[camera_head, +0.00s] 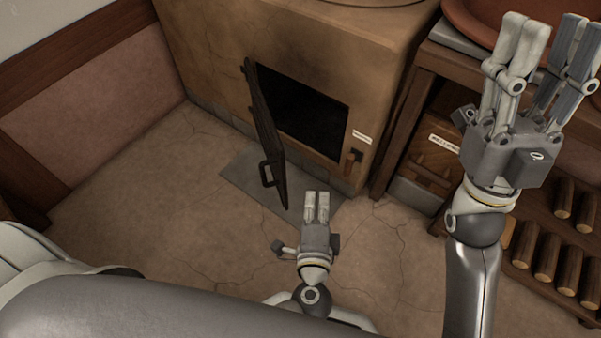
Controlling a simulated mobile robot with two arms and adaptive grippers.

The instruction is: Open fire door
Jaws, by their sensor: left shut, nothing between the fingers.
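The fire door (262,128) is a dark, heavy panel on the left side of the dark opening (308,117) in the clay-coloured oven (215,55). It stands swung well out, seen nearly edge-on, with its bar handle (266,174) near the lower end. My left gripper (316,196) is shut and empty, to the right of and below the handle, apart from the door in the picture. My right gripper (545,35) is raised at the upper right with its fingers apart, away from the door.
A brown catch (352,160) sits right of the opening, below a small label (362,137). A grey floor plate (240,172) lies under the door. A wooden shelf unit (400,125) with several logs (546,257) stands right. The cracked floor at left is clear.

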